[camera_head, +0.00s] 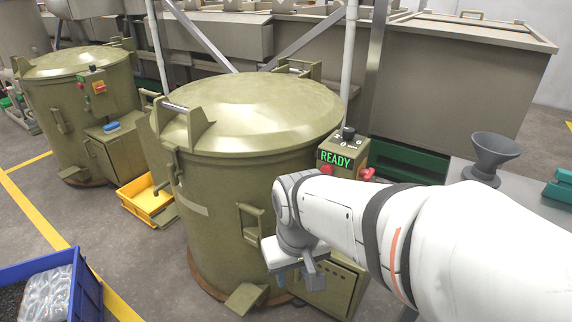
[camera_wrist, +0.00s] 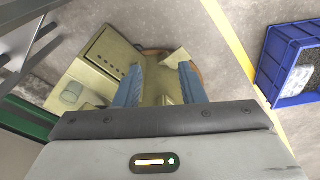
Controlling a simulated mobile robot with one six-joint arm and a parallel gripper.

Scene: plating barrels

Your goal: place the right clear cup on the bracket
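My gripper (camera_head: 297,277) hangs low in front of the large olive barrel, beside its lower cabinet. In the wrist view its two blue fingers (camera_wrist: 158,85) are spread apart, with no cup visible between them. An olive ledge, which may be the bracket (camera_head: 246,298), sticks out low on the barrel front. In the wrist view an olive ledge (camera_wrist: 160,82) shows between and beyond the fingers; I cannot tell if they touch it. I cannot make out a clear cup in either view. A small greyish rounded piece (camera_wrist: 72,93) shows by the cabinet, too unclear to name.
The large barrel (camera_head: 205,215) stands in the middle, with a READY control box (camera_head: 343,158) at its right. A blue crate (camera_head: 88,294) with clear bags is at lower left. A yellow bin (camera_head: 146,200) lies behind it. A grey funnel (camera_head: 492,153) stands on the right table.

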